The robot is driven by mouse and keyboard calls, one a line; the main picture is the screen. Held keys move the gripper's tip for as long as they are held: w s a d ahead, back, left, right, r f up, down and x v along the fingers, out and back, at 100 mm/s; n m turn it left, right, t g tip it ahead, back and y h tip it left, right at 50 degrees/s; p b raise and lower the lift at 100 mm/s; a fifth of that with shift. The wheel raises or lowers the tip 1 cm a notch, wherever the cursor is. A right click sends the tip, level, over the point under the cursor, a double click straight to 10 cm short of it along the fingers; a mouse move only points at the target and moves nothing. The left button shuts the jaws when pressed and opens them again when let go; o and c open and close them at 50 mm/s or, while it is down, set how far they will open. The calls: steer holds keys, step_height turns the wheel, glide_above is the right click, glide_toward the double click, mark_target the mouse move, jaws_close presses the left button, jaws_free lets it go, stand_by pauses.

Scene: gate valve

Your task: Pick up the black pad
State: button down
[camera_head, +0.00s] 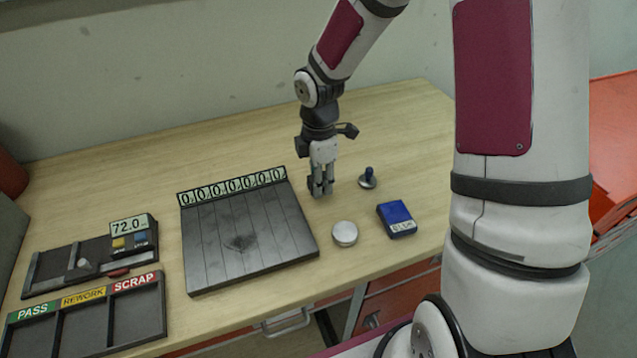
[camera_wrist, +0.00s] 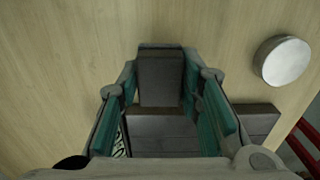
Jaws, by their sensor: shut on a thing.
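My gripper (camera_head: 321,190) is low over the wooden table, just right of the far right corner of the slatted dark board. In the wrist view, its two fingers with green inner faces close on a dark, block-like black pad (camera_wrist: 160,80). The pad sits between the fingertips. In the head view the fingers mostly hide the pad, and I cannot tell whether it touches the table.
The slatted board (camera_head: 240,240) has a row of number displays along its back edge. A gauge (camera_head: 133,238) and a sorting tray (camera_head: 85,318) are at left. The back table is clear.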

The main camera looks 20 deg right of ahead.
steer(key=shift+s+r, duration=0.2)
steer(key=shift+r, duration=0.35)
steer(key=shift+s+r, duration=0.2)
steer(key=shift+r, duration=0.35)
steer(key=s, duration=0.5)
steer(key=s+r+p, duration=0.1)
steer(key=s, duration=0.9)
steer(key=shift+s+r, duration=0.15)
steer(key=c, duration=1.7)
jaws_free()
steer(key=c, duration=0.5)
steer(key=shift+o, duration=0.2)
steer(key=shift+a, duration=0.1)
